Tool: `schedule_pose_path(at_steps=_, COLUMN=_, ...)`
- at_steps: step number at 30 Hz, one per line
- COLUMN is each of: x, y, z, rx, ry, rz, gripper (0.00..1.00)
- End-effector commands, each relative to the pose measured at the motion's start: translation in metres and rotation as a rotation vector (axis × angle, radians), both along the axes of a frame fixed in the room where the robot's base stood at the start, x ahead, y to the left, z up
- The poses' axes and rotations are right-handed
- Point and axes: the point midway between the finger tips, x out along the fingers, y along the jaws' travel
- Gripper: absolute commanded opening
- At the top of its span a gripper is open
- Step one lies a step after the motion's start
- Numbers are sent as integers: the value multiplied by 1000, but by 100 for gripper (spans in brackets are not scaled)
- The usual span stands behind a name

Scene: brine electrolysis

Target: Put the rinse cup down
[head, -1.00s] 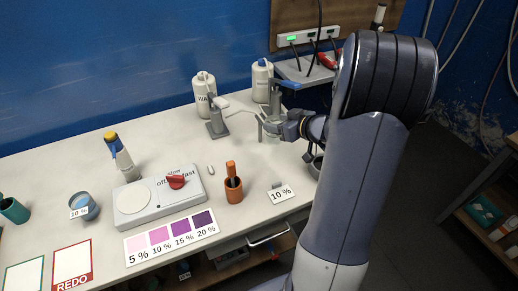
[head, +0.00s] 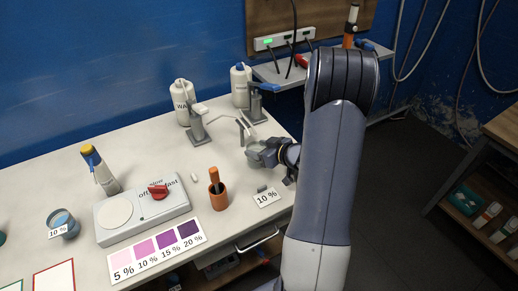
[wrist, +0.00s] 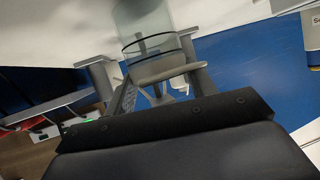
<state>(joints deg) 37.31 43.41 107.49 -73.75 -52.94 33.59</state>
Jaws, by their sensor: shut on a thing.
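The rinse cup, a clear glass cup (wrist: 148,42), shows in the wrist view between the two grey fingers of my gripper (wrist: 148,75). My gripper is shut on it. In the head view my gripper (head: 252,146) is over the right end of the white table (head: 150,146), in front of the dispenser stands. The cup is hard to make out there, and I cannot tell whether its base touches the table.
A grey stand (head: 197,132) and white bottles (head: 183,103) (head: 240,85) stand behind. The table's right edge is close to my arm.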

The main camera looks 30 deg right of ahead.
Motion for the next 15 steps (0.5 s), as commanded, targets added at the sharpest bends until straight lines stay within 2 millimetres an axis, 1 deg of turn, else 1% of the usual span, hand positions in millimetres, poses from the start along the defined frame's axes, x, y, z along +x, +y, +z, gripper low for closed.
schedule_pose_path(at_steps=5, x=0, y=0, z=-3, rx=0, ry=-1, rz=0, gripper=11)
schedule_pose_path(at_steps=6, x=0, y=0, z=-3, rx=0, ry=0, rz=0, gripper=55)
schedule_pose_path(at_steps=13, x=0, y=0, z=-2, rx=0, ry=0, rz=0, gripper=73)
schedule_pose_path(at_steps=15, x=0, y=0, z=-2, rx=0, ry=0, rz=0, gripper=75)
